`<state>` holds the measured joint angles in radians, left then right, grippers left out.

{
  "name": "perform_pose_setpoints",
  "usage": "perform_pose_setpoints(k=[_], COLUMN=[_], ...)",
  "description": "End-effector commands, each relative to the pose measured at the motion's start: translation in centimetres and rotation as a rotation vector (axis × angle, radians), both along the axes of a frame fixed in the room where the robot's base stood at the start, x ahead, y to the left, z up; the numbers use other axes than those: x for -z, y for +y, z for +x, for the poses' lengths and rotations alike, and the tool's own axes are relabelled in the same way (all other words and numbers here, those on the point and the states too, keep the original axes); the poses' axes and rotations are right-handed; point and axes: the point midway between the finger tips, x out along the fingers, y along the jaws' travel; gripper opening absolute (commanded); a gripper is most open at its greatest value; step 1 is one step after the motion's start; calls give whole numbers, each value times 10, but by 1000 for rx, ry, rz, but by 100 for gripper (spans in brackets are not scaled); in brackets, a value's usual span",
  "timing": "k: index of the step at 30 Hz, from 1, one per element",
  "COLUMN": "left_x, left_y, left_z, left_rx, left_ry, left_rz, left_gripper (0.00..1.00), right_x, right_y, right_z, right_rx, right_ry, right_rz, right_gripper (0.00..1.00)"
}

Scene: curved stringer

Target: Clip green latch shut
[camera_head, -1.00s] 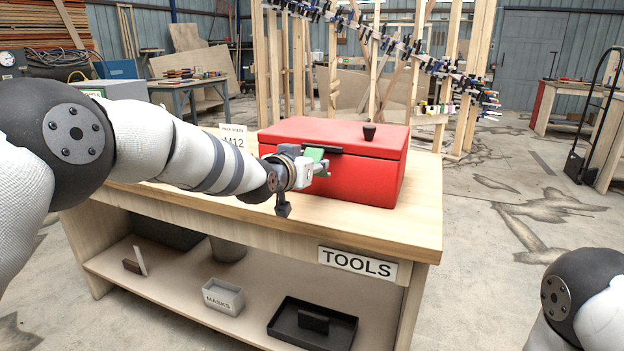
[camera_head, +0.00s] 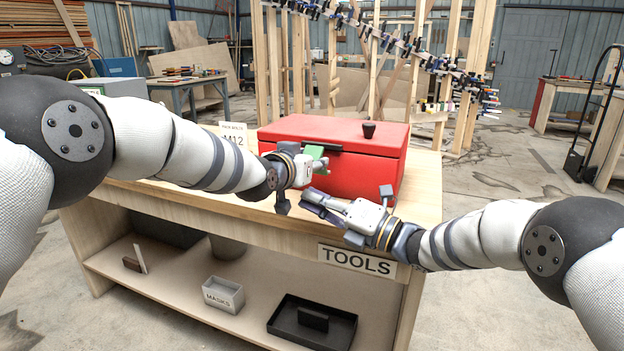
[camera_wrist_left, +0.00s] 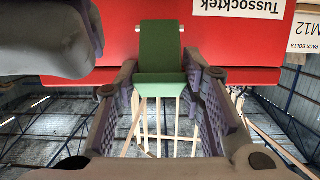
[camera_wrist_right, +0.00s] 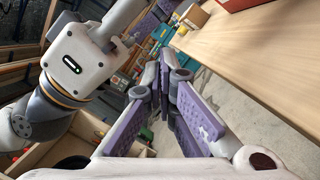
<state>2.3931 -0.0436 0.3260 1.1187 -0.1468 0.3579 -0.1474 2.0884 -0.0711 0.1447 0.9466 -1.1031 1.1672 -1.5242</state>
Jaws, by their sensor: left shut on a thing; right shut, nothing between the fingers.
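The red toolbox (camera_head: 350,182) sits on the wooden workbench, its lid down. The green latch (camera_head: 315,152) is on its front; in the left wrist view it (camera_wrist_left: 161,48) lies across the red front, its near part angled outward between my fingers. My left gripper (camera_head: 319,166) is at the box front, shut on the green latch, partly hiding it. My right gripper (camera_head: 308,200) is shut and empty, in front of the box, below and apart from the latch. The right wrist view shows its fingers (camera_wrist_right: 168,95) together.
The workbench top (camera_head: 415,210) has free room to the right of the box. A TOOLS sign (camera_head: 357,261) is on its front edge. A MASKS bin (camera_head: 223,294) and black tray (camera_head: 312,322) sit on the lower shelf. My two grippers are close together.

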Motion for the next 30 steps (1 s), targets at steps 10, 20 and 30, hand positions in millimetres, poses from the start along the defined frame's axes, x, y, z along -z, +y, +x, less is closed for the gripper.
perform_pose_setpoints(k=[10,20,30], left_x=[3,3,3], left_y=[0,0,0], left_z=[-1,-1,-1], left_rx=[1,1,1], left_ry=[6,6,6], left_rz=[2,2,2], left_gripper=[0,0,0], right_x=[-19,-24,-32], right_y=[11,8,5], right_z=[36,42,48], right_rx=[0,1,2], right_ry=[1,4,79], right_rz=[0,0,23], right_gripper=[0,0,0])
